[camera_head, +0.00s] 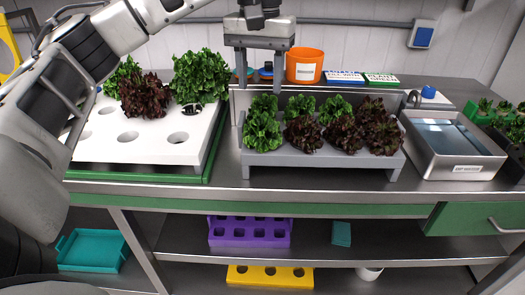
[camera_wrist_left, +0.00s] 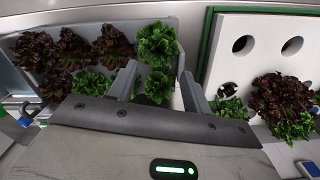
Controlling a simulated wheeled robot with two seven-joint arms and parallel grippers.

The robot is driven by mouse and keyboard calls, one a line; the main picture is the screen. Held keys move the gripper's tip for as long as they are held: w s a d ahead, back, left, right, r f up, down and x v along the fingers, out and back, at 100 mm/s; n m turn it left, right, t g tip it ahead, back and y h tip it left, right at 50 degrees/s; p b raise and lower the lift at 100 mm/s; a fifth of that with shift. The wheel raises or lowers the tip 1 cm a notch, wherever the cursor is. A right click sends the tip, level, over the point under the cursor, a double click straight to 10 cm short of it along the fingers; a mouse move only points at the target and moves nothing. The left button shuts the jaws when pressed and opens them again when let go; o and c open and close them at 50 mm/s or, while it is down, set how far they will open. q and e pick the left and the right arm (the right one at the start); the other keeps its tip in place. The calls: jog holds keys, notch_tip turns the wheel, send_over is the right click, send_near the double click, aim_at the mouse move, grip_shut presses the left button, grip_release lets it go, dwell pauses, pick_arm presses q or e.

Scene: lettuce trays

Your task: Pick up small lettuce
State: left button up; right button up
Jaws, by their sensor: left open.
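Small green lettuces (camera_head: 262,134) and dark red ones (camera_head: 303,134) stand in rows in a grey tray (camera_head: 255,161) on the bench. My left gripper (camera_head: 260,76) is open and empty, pointing down above the left end of this tray, over the green lettuces there. In the left wrist view, a green lettuce (camera_wrist_left: 158,87) shows between the open fingers (camera_wrist_left: 160,92), with another green one (camera_wrist_left: 157,45) beyond it. I cannot tell the exact height of the fingers above the leaves. My right gripper is not in view.
A white board with holes (camera_head: 183,152) in a green tray holds larger lettuces (camera_head: 201,75) at left. A metal water basin (camera_head: 448,150) stands right of the grey tray. An orange pot (camera_head: 305,67) and sign cards (camera_head: 381,79) stand behind. Shelves lie below.

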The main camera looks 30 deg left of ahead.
aim_at(262, 123)
pick_arm(q)
jog(key=f, duration=1)
jog(key=shift+w+d+f, duration=0.1)
jog(key=shift+w+f, duration=0.05)
jog(key=shift+w, duration=0.1)
jog(key=c, duration=1)
